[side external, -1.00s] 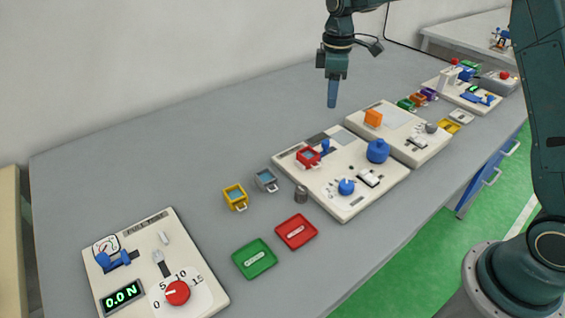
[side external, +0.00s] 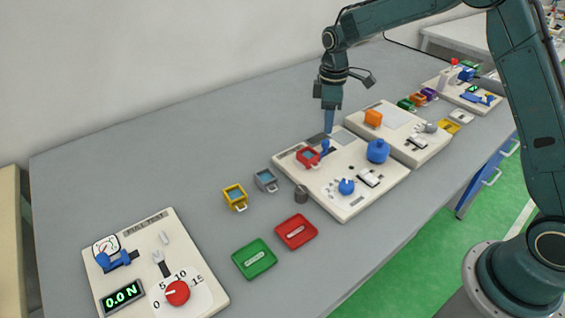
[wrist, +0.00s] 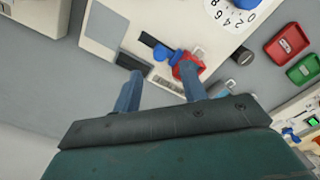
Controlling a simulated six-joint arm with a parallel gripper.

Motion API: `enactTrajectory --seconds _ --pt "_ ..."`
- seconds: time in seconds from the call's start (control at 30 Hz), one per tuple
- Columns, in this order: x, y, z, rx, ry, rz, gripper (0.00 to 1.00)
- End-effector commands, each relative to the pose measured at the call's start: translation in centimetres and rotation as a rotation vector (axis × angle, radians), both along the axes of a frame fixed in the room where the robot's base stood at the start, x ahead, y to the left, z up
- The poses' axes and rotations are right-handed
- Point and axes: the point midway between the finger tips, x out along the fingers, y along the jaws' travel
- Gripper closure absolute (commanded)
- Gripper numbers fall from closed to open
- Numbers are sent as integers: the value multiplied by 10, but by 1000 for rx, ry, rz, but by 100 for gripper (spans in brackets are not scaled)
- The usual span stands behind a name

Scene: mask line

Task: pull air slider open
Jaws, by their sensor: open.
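The air slider appears to be the small blue handle (side external: 325,146) on the middle white panel (side external: 345,205), just behind a red square holder (side external: 308,157). In the wrist view the blue handle (wrist: 160,53) sits at a dark slot, beyond and between my fingertips. My gripper (side external: 328,130) points down just above the handle, with its fingers apart and nothing between them. In the wrist view my gripper (wrist: 161,70) has its right finger close to or overlapping the red holder (wrist: 188,67). I cannot tell whether the fingers touch anything.
Yellow (side external: 235,197) and grey-blue (side external: 266,180) holders stand left. The table behind the panel is clear.

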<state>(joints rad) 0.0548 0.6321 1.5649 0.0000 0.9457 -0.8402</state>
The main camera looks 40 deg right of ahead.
Motion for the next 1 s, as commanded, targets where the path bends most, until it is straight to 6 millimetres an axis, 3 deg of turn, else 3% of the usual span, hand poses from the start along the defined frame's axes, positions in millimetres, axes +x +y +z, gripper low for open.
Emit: enactTrajectory --seconds 0.2,0.4,0.87,0.9,1.0 --pt "-1 0 -34 1 2 0 58" --pt "0 0 -55 1 1 0 58" --pt "0 0 -66 0 -1 0 58" --pt "0 0 -66 0 -1 0 60" --pt "0 0 -65 0 -1 0 79"
